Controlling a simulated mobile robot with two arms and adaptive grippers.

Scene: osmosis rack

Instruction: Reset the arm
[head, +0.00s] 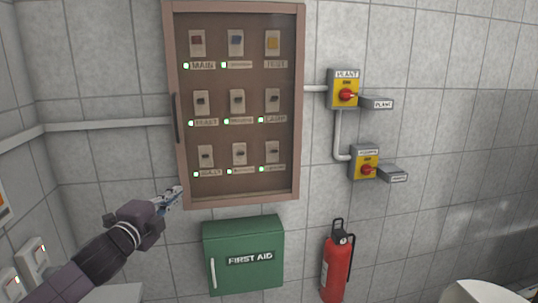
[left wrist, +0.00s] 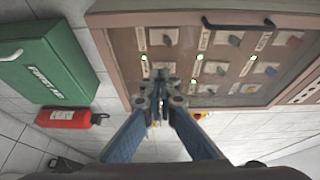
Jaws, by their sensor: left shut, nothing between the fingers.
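My left arm comes in from the lower left in the head view. Its gripper (head: 172,198) is shut and empty, just off the lower left corner of a brown switch cabinet (head: 188,140). I cannot tell whether the fingertips touch the cabinet. My right gripper is in neither view.
A green first aid box (head: 244,278) hangs below the cabinet, with a red fire extinguisher (head: 335,268) to its right. A yellow plant switch (head: 340,88) and a second yellow switch (head: 362,158) are on the tiled wall.

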